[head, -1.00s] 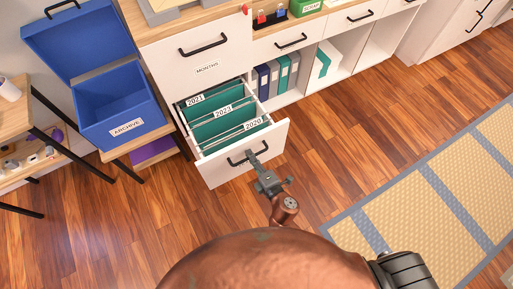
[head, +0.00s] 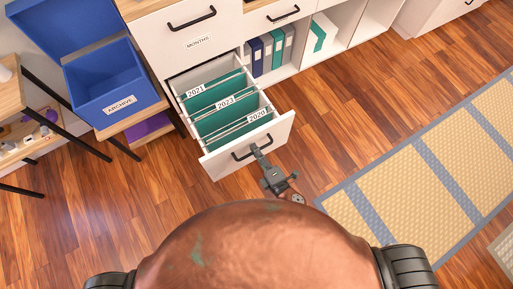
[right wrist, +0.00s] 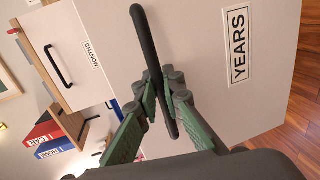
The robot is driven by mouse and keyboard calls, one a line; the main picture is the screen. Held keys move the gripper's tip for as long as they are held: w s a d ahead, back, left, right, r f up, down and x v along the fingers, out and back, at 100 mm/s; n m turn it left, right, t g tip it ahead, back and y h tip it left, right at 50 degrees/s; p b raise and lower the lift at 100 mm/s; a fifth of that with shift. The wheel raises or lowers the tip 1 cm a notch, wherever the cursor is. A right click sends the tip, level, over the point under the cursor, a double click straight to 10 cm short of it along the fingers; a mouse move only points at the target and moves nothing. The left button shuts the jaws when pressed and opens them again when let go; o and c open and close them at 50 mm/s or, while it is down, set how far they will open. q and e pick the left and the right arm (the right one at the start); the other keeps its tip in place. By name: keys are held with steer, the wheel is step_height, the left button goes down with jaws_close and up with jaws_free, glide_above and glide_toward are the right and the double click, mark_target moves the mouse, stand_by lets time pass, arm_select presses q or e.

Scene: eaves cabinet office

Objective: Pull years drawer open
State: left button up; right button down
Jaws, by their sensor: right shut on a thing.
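The years drawer (head: 221,166) is the lower drawer of the white cabinet, and it stands pulled out. Green hanging folders labelled 2021, 2023 and 2020 show inside it. Its front fills much of the right wrist view, with the YEARS label (right wrist: 238,46) beside the handle. My right gripper (head: 260,153) is shut on the black drawer handle (head: 243,154); in the right wrist view the green fingers (right wrist: 163,100) lie on both sides of the handle (right wrist: 150,55). My left gripper is not in view.
The closed months drawer (head: 181,46) is above the years drawer. A blue archive box (head: 105,83) with an open lid stands on a small table at left. Shelves with binders (head: 268,54) are to the right. A yellow-and-grey rug (head: 400,180) lies on the wooden floor at right.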

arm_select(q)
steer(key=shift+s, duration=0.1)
arm_select(e)
steer(key=shift+s+a, duration=0.1)
steer(key=shift+a, duration=0.05)
steer(key=c, duration=2.3)
jaws_free()
steer(key=shift+c, duration=0.2)
steer(key=o, duration=0.3)
steer(key=v, duration=1.2)
